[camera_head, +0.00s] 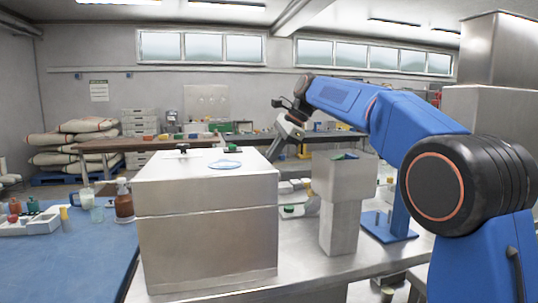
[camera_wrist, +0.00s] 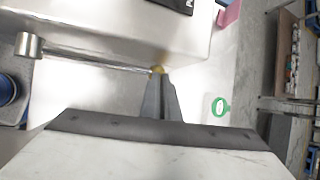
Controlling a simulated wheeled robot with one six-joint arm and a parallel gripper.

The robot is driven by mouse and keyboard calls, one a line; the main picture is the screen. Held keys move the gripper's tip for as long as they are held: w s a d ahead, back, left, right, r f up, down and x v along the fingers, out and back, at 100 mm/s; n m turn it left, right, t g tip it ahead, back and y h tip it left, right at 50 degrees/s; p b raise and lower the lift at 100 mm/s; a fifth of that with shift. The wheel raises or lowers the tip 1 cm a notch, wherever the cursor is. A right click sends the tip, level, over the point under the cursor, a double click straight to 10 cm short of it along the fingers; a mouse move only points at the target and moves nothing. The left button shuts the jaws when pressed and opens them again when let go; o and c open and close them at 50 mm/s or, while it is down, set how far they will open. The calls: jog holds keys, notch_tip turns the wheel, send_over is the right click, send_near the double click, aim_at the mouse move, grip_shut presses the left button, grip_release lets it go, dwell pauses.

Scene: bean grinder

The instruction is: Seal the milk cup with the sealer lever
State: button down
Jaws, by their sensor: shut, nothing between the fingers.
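My gripper (camera_wrist: 159,84) is shut and empty in the wrist view, its dark fingertips at the end of a thin metal lever (camera_wrist: 95,62). The lever's yellowish tip (camera_wrist: 158,70) is right at the fingertips; I cannot tell if they touch. The lever runs left to a round metal pivot (camera_wrist: 29,44) beside a steel housing (camera_wrist: 110,18). In the head view, my gripper (camera_head: 273,157) points down behind the steel box (camera_head: 205,240), and the lever is hidden. I cannot make out the milk cup for certain; a whitish cup (camera_head: 86,198) stands on the blue table at left.
A blue ring (camera_head: 225,164) and a black knob (camera_head: 183,148) are on the steel box's top. A grey hopper-like stand (camera_head: 342,180) stands right of it. A green ring (camera_wrist: 220,106) lies right of my fingers. Bottles and a tray (camera_head: 30,224) stand on the blue table (camera_head: 60,265).

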jog(key=shift+g, duration=0.7)
jog(key=f, duration=0.4)
jog(key=shift+s+d, duration=0.1)
jog(key=shift+s, duration=0.2)
jog(key=v, duration=1.9)
jog(key=shift+s+a+r, duration=0.25)
jog(key=shift+a, duration=0.1)
